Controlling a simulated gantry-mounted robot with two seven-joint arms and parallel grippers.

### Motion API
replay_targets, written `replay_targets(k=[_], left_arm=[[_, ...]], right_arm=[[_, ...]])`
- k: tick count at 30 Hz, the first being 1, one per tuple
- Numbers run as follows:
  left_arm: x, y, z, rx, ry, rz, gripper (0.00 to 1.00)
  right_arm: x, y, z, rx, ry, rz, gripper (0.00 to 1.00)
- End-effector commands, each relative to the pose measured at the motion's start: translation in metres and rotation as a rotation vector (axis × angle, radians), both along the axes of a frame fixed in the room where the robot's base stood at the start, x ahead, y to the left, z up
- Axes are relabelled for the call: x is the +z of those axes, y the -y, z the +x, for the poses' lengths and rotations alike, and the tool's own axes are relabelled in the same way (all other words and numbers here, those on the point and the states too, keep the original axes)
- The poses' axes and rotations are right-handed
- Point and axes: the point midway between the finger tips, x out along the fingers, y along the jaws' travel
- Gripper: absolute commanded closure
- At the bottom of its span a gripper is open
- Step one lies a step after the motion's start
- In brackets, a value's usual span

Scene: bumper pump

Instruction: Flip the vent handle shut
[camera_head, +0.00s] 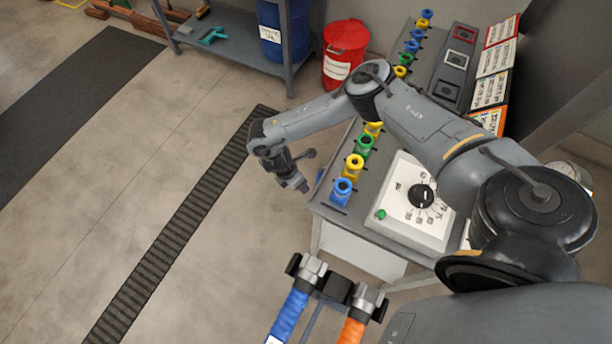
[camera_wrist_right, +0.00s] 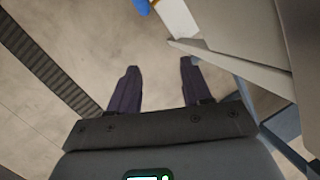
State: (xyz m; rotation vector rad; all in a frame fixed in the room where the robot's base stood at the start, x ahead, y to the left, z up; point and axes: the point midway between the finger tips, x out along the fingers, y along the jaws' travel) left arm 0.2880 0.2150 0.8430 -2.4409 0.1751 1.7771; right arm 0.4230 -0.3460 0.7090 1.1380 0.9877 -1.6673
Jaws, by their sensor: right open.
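I cannot pick out the vent handle with certainty in either view. My right gripper (camera_head: 300,174) hangs over the floor, just left of the grey bench (camera_head: 330,213) with its coloured fittings. In the right wrist view its two dark fingers (camera_wrist_right: 159,66) are apart with nothing between them. The nearest fitting on the bench is blue (camera_head: 341,191), with a yellow one (camera_head: 353,167) and a green one (camera_head: 365,146) behind it. A blue piece (camera_wrist_right: 142,6) shows at the top edge of the right wrist view. My left gripper is not in view.
A white control box (camera_head: 404,183) with a black knob (camera_head: 421,196) sits on the bench. A blue hose (camera_head: 290,318) and an orange hose (camera_head: 350,331) stand in front. A red bin (camera_head: 344,55) and shelf (camera_head: 238,45) are behind.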

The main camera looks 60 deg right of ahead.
Motion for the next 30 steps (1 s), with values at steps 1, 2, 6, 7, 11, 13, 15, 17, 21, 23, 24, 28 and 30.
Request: replay_targets(k=[1, 2, 6, 7, 11, 13, 15, 17, 21, 23, 24, 28, 30], left_arm=[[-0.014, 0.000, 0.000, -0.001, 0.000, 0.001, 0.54], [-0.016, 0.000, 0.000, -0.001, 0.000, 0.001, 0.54], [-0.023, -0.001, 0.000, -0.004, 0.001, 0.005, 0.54], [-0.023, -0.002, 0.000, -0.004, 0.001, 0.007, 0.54], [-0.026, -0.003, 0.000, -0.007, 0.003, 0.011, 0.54], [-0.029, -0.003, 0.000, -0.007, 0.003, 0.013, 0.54], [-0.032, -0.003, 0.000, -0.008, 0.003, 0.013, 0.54], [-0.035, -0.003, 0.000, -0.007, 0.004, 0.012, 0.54], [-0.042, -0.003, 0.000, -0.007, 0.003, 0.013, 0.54], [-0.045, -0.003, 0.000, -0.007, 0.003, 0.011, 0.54], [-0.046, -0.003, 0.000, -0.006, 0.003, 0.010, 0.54], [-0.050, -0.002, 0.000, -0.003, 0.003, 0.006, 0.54], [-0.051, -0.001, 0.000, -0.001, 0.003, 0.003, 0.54]], right_arm=[[-0.004, 0.022, 0.004, -0.039, -0.009, -0.039, 0.52], [-0.001, 0.032, 0.005, -0.059, -0.014, -0.055, 0.52], [0.004, 0.060, 0.004, -0.117, -0.035, -0.104, 0.52], [0.003, 0.063, 0.004, -0.124, -0.038, -0.109, 0.52], [-0.005, 0.069, -0.001, -0.131, -0.043, -0.115, 0.52], [-0.014, 0.071, -0.003, -0.130, -0.043, -0.114, 0.52], [-0.025, 0.075, -0.006, -0.129, -0.043, -0.115, 0.52], [-0.034, 0.077, -0.009, -0.128, -0.041, -0.114, 0.52], [-0.055, 0.083, -0.015, -0.127, -0.042, -0.114, 0.52], [-0.063, 0.086, -0.018, -0.128, -0.042, -0.113, 0.52], [-0.068, 0.087, -0.019, -0.127, -0.041, -0.113, 0.52], [-0.081, 0.091, -0.023, -0.127, -0.040, -0.112, 0.52], [-0.085, 0.093, -0.024, -0.128, -0.039, -0.112, 0.52]])
